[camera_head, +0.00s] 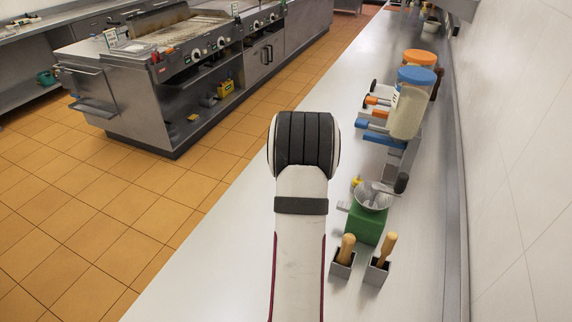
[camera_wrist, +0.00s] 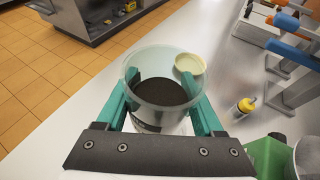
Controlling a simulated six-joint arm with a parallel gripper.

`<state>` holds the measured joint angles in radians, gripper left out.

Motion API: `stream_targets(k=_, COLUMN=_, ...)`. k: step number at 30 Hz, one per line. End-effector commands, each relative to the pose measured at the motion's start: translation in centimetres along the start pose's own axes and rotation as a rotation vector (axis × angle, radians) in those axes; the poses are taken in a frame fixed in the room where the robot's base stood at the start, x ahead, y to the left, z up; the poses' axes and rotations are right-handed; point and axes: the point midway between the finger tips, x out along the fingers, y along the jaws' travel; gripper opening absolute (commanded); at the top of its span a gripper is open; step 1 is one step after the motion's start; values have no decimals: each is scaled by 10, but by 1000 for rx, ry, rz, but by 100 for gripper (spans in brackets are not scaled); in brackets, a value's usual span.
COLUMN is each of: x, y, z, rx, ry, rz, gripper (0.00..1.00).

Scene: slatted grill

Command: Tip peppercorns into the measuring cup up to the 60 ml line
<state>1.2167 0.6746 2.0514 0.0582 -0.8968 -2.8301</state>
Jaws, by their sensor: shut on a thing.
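In the wrist view my gripper (camera_wrist: 160,80), with green fingers, is shut on a clear round container (camera_wrist: 146,60). The container is open at the top and holds dark grains that look like peppercorns (camera_wrist: 160,92). A dark label shows low on its wall. A small cream-coloured round vessel (camera_wrist: 190,63) shows just beyond its right rim, partly hidden by it; I cannot tell whether this is the measuring cup. No 60 ml line can be read. In the head view my arm hides the gripper and the held container.
On the counter right of my arm stand a green-based device with a metal bowl (camera_head: 365,223), two wooden-handled tools (camera_head: 347,246) in grey holders, and blue-lidded (camera_head: 408,108) and orange-lidded jars (camera_head: 420,57). The counter's left strip is clear.

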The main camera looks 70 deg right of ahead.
Motion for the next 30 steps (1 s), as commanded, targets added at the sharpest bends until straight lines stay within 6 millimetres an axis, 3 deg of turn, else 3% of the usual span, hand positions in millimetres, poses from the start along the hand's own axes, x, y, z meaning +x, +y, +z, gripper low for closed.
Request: stream_targets(k=30, x=6, y=10, z=-26, rx=182, ry=78, rz=74, gripper=0)
